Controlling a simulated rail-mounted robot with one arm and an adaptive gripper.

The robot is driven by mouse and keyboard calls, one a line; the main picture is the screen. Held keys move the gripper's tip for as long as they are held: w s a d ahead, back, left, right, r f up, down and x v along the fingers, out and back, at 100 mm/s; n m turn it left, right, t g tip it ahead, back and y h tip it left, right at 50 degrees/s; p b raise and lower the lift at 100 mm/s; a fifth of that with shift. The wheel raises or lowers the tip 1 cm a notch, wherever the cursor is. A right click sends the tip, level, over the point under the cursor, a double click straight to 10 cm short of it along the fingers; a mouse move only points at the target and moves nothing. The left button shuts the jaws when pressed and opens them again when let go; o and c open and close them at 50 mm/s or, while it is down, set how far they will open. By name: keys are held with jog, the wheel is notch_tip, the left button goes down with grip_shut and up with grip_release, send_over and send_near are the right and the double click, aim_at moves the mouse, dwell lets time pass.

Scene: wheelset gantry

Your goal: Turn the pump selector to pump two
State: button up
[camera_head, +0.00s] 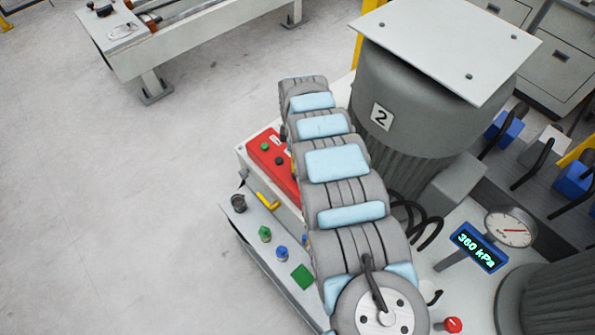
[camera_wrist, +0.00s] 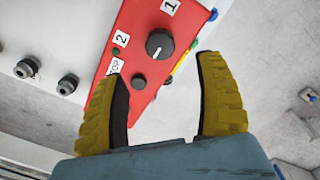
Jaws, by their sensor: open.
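In the wrist view, a black round selector knob (camera_wrist: 159,44) sits on a red panel (camera_wrist: 133,25). A white label "1" (camera_wrist: 170,6) is above and right of it, and a label "2" (camera_wrist: 121,39) is to its left. A small pale mark shows on the knob's lower edge. My gripper (camera_wrist: 162,68) is open and empty. Its two yellow fingers point at the panel, with the knob beyond the gap between the tips, seemingly apart from them. In the head view, the red box (camera_head: 268,156) is partly hidden behind my arm, and the knob is not visible.
A STOP label (camera_wrist: 115,66) and a button (camera_wrist: 138,82) sit near the left fingertip. In the head view, a large pump marked 2 (camera_head: 405,105) stands right of my arm, near a gauge (camera_head: 510,229) and a 360 kPa display (camera_head: 478,247). The floor at left is clear.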

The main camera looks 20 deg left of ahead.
jog(key=shift+f, duration=4.55)
jog(key=c, duration=1.2)
